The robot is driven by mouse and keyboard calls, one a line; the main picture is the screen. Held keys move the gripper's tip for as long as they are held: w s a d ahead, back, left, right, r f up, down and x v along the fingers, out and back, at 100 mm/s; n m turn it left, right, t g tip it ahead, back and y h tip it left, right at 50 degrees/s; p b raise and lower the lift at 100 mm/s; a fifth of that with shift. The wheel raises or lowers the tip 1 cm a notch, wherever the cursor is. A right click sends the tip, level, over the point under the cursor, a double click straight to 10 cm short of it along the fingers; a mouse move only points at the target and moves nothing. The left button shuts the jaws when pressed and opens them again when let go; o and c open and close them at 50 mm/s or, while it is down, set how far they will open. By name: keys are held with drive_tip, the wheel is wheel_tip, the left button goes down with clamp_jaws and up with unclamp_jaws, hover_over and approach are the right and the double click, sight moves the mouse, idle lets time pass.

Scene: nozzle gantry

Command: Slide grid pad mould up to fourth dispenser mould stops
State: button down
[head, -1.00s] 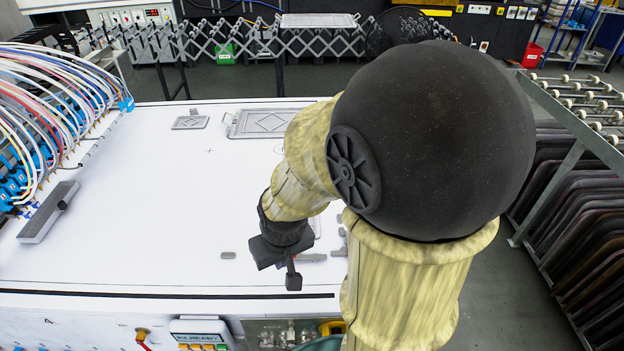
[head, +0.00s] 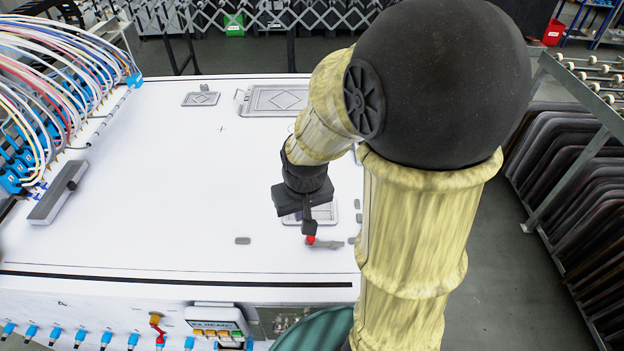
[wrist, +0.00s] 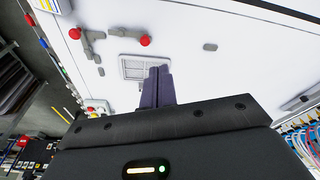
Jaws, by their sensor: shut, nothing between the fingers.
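A small grey mould plate with a raised pattern, apparently the grid pad mould, lies flat on the white table. In the wrist view this mould (wrist: 132,67) shows just beyond my fingertips. In the head view the mould (head: 324,212) is partly hidden behind my gripper (head: 308,228). My gripper is shut and empty; in the wrist view its closed fingers (wrist: 160,84) overlap the mould's near corner. I cannot tell whether they touch it. Small grey blocks, possibly mould stops, sit beside it (head: 357,205) and to its left (head: 243,240).
A grey clamp with a red knob (wrist: 145,41) is close to the mould. Two other moulds, small (head: 201,98) and large (head: 280,100), lie at the table's far side. Blue dispensers with hoses (head: 40,150) line the left. The table's middle is clear.

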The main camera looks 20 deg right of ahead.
drive_tip(key=w+d+f+m, duration=0.1)
drive_tip(key=w+d, duration=0.3)
drive_tip(key=w, duration=0.5)
drive_tip(key=w+d+f+m+g, duration=0.1)
drive_tip(key=w+d+f, duration=0.3)
drive_tip(key=w, duration=0.5)
drive_tip(key=w+d+f+m+g, duration=0.1)
drive_tip(key=w+d+f+m, duration=0.1)
drive_tip(key=w+d, duration=0.4)
drive_tip(key=w+f, duration=0.1)
drive_tip(key=w, duration=0.2)
drive_tip(key=shift+w+f, duration=0.15)
drive_tip(key=shift+w, duration=0.05)
drive_tip(key=shift+w+a, duration=0.1)
wheel_tip(320, 180, down, 10)
drive_tip(key=p, duration=0.2)
drive_tip(key=shift+p, duration=0.35)
drive_tip(key=shift+s, duration=0.45)
drive_tip(key=shift+s+a+p, duration=0.35)
drive_tip(key=shift+s, duration=0.3)
drive_tip(key=shift+s+a+p, duration=0.3)
drive_tip(key=shift+s+p, duration=0.05)
drive_tip(key=shift+s, duration=0.5)
